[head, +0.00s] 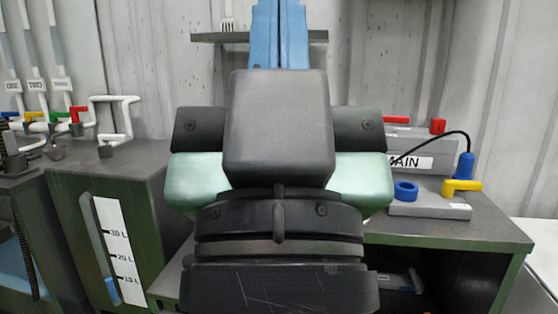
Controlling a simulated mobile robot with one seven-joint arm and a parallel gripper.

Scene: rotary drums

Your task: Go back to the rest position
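My own arm (278,190), in black and pale green, fills the middle of the head view. My gripper's fingers do not show, so I cannot see whether they are open or shut, or what they hold. The arm hides the middle of the benches and much of the wall behind it.
A green bench (480,235) on the right bears a grey unit marked MAIN (420,160), a blue ring (405,191) and a yellow handle (461,187). A green tank (70,215) with a level scale (118,250) stands left. A shelf (208,37) is behind.

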